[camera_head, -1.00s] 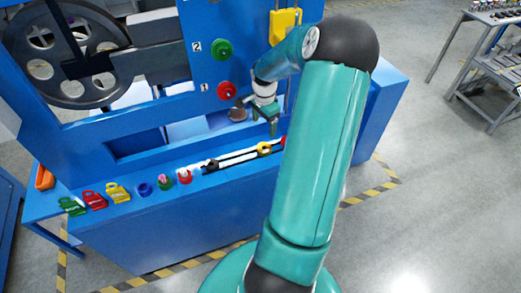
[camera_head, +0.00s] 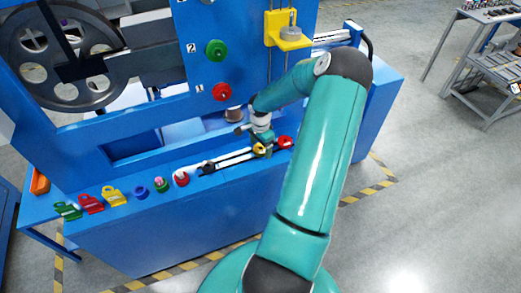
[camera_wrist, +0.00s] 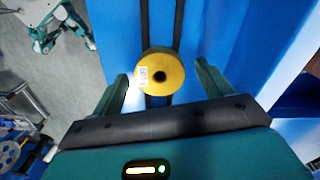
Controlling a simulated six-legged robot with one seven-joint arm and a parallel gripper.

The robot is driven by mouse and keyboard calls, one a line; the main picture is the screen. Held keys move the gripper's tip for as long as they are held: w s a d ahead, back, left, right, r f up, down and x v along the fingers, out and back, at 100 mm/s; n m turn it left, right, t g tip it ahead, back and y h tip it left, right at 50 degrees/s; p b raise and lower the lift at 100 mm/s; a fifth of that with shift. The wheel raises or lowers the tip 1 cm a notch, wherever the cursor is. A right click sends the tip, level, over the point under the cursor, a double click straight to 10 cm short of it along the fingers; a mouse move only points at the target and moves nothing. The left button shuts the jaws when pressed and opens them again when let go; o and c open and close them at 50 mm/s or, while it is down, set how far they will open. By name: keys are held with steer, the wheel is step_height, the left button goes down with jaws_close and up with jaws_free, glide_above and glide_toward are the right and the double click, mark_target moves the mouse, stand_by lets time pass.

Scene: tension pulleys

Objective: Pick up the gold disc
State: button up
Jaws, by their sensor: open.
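The gold disc (camera_wrist: 160,72) is a round yellow piece with a dark centre hole and a small white label. In the head view the disc (camera_head: 259,150) sits on the slotted dark and white rail along the blue bench ledge, partly hidden by my gripper. My gripper (camera_head: 264,140) is low over it, pointing down. In the wrist view my gripper (camera_wrist: 161,72) is open, with one finger on each side of the disc. A gap shows on both sides, so neither finger appears to touch it.
A red piece (camera_head: 285,142) lies close right of the disc. Several coloured pieces, including a blue ring (camera_head: 141,191) and yellow clip (camera_head: 112,196), line the ledge to the left. The blue machine panel with red (camera_head: 222,92) and green (camera_head: 217,50) knobs rises behind.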

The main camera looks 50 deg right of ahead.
steer(key=shift+c, duration=0.2)
steer(key=c, duration=1.4)
steer(key=shift+r, duration=0.1)
